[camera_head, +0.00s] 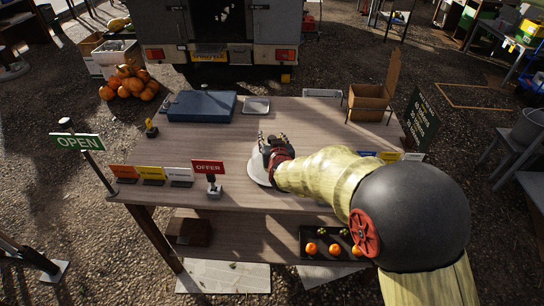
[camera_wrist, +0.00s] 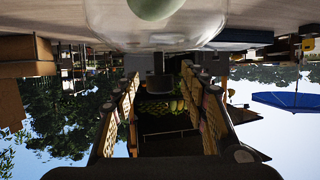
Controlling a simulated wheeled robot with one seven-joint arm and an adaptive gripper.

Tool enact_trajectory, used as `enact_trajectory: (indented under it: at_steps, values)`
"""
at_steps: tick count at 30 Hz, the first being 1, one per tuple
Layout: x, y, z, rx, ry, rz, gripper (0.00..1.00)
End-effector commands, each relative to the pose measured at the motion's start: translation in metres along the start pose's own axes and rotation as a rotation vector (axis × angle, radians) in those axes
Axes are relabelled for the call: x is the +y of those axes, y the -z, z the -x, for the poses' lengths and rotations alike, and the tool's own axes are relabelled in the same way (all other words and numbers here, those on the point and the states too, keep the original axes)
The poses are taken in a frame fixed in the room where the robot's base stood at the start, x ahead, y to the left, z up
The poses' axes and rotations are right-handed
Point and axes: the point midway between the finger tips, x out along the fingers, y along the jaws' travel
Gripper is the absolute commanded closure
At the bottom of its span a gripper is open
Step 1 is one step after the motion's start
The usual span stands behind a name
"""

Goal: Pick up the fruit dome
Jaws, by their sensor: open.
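The fruit dome (camera_wrist: 105,18) is a clear, rounded cover at the top of the wrist view, which looks upside down. A pale green fruit (camera_wrist: 152,8) shows through it. In the head view my gripper (camera_head: 273,141) is low over the middle of the table, at a pale round base (camera_head: 256,172) that it partly covers; the clear dome is hard to make out there. In the wrist view my gripper (camera_wrist: 160,88) has its two fingers spread apart with nothing between them. The dome lies beyond the fingers' side, apart from them in the picture.
The wooden table (camera_head: 225,136) holds a blue case (camera_head: 202,106), a metal tray (camera_head: 256,105) and an open cardboard box (camera_head: 368,102). A red OFFER sign (camera_head: 208,167) and price cards (camera_head: 150,174) stand along the front edge. The table's middle left is clear.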

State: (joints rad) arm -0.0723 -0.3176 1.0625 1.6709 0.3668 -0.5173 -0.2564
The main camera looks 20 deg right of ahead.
Motion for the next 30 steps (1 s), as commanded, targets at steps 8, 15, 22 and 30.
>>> enact_trajectory:
  at_steps: [8,15,22,30]
  values:
    - [0.0000,0.0007,0.0006,0.000,0.000,0.000,0.64]
    - [0.0000,0.0005,0.0007,0.000,0.000,0.000,0.78]
    - [0.0000,0.0005,0.0007,0.000,0.000,0.000,0.91]
    - [0.0000,0.0005,0.0007,0.000,0.000,0.000,1.00]
